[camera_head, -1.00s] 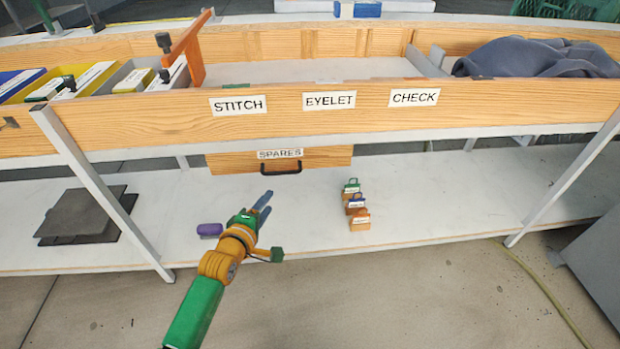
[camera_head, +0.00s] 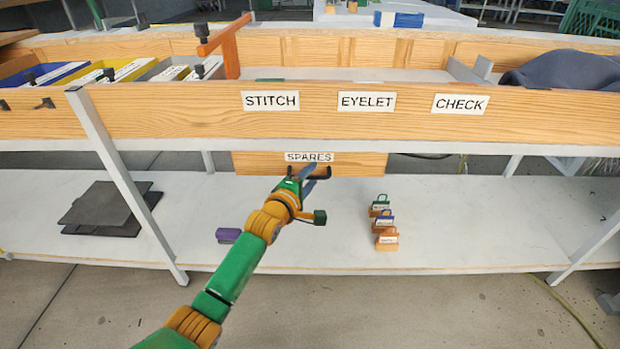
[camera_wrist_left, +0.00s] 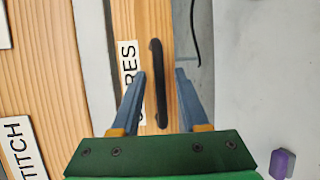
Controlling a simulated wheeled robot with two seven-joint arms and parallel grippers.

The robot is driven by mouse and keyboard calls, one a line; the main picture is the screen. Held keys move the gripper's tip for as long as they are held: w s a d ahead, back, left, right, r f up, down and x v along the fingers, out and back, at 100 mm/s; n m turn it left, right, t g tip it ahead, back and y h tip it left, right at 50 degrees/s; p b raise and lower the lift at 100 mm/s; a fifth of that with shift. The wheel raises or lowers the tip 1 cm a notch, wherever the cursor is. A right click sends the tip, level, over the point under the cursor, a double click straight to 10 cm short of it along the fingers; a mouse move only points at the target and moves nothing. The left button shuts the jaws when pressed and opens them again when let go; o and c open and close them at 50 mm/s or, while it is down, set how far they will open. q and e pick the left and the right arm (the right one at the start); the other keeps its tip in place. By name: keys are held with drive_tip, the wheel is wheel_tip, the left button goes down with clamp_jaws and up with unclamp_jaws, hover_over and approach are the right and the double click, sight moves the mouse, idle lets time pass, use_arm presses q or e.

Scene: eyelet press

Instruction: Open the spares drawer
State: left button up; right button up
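The spares drawer (camera_head: 262,164) is a wooden front under the bench, with a white SPARES label and a black bar handle (camera_head: 323,172). It looks shut. My left gripper (camera_head: 310,170) is in front of the handle and partly covers it in the head view. In the left wrist view the two blue-grey fingers (camera_wrist_left: 158,85) are open, one on each side of the black handle (camera_wrist_left: 158,85). The handle lies lengthwise between them. I cannot tell whether either finger touches it. My right gripper is not in view.
On the lower shelf lie a purple block (camera_head: 228,235), several small tagged blocks (camera_head: 386,222) and dark flat plates (camera_head: 105,207). A slanted metal leg (camera_head: 125,185) stands left of the drawer. The shelf just below the drawer is clear.

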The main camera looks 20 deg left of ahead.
use_arm(q)
clamp_jaws()
idle(1.3)
